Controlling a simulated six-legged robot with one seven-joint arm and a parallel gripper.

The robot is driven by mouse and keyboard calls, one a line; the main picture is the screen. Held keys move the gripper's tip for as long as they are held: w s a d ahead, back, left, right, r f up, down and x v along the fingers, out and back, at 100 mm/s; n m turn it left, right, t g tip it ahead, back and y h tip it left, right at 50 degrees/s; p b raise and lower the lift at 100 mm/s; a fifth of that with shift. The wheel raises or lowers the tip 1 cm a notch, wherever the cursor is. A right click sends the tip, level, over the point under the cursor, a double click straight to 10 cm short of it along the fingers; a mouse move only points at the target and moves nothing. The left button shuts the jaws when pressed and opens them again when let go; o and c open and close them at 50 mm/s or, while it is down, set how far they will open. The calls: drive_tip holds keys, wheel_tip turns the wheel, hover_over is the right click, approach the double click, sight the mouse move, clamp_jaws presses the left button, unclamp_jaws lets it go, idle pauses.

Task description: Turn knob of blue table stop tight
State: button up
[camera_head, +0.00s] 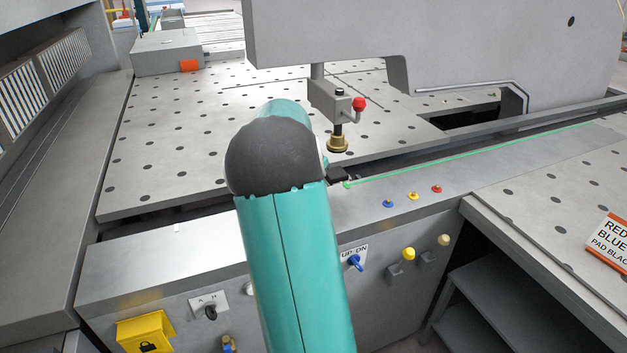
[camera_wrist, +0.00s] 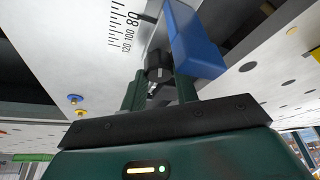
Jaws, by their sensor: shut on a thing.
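The blue table stop (camera_wrist: 194,42) shows in the wrist view as a blue block at the top middle, beside a printed scale. Its black knob (camera_wrist: 158,66) is just left of and below the blue block. My gripper (camera_wrist: 160,84) has its two dark green fingers on either side of the knob and is shut on it. The lower part of the knob is partly hidden between the fingers.
The perforated table (camera_head: 165,150) lies beyond my arm. A clamp with a red knob (camera_head: 359,104) and brass foot hangs just right of my arm. The front panel has a blue lever (camera_head: 354,262), a yellow lever (camera_head: 408,254) and a yellow lock box (camera_head: 145,333).

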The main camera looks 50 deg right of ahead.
drive_tip(key=shift+m+g, duration=0.8)
drive_tip(key=shift+m, duration=1.2)
drive_tip(key=o, duration=1)
drive_tip(key=v, duration=1.3)
drive_tip(key=shift+w+r, duration=0.15)
drive_tip(key=shift+r, duration=0.25)
